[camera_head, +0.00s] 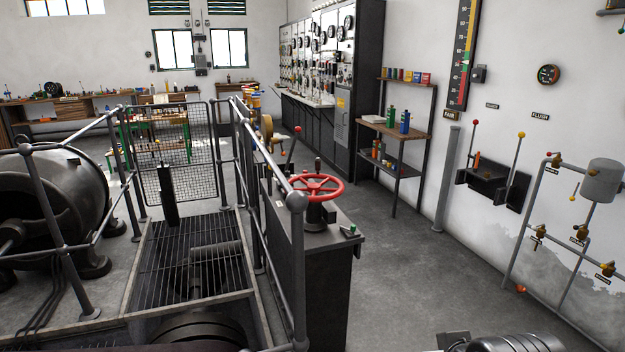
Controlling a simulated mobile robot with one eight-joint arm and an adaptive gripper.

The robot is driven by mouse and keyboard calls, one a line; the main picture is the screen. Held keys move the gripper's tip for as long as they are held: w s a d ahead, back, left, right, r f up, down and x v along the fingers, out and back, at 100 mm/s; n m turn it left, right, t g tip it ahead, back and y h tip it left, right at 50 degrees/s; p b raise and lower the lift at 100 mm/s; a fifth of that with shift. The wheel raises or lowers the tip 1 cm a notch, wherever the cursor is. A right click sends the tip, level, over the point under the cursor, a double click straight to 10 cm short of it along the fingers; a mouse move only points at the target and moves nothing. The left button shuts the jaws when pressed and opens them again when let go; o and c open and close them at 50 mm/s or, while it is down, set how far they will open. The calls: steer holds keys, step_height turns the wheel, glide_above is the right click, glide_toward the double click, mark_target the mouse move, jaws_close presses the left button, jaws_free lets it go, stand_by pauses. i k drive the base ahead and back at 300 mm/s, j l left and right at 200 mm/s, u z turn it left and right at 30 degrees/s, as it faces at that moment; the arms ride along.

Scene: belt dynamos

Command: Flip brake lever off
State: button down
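No lever here carries a readable brake label, so I cannot tell for sure which one is the brake lever. A dark lever with a red knob (294,143) stands tilted to the right behind the red handwheel (317,186) on the dark cabinet (320,255). My gripper does not show clearly in this view, and nothing is seen touching any lever.
Grey railings (298,260) run along the floor grate (160,255) and the cabinet. A shelf (405,130) stands by the control panels (345,90). Pipes with valves (540,235) line the right wall. The grey floor (420,270) between is clear. A ribbed metal cylinder (515,343) shows at the bottom edge.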

mark_target(298, 129)
steer(key=i+l+z, duration=0.2)
steer(key=i+l, duration=0.2)
steer(key=i, duration=0.2)
steer(key=i+l+z, duration=0.25)
steer(key=i, duration=0.4)
steer(key=i+l+z, duration=0.2)
steer(key=i, duration=0.45)
steer(key=i+l+z, duration=0.2)
steer(key=i, duration=0.5)
steer(key=i+j+u, duration=0.45)
steer(key=i, duration=0.15)
steer(key=i+j+u, duration=0.25)
steer(key=i+u, duration=0.2)
steer(key=i, duration=0.25)
steer(key=i+u, duration=0.45)
steer(key=i, duration=0.25)
steer(key=i+j+u, duration=0.15)
steer(key=j, duration=0.25)
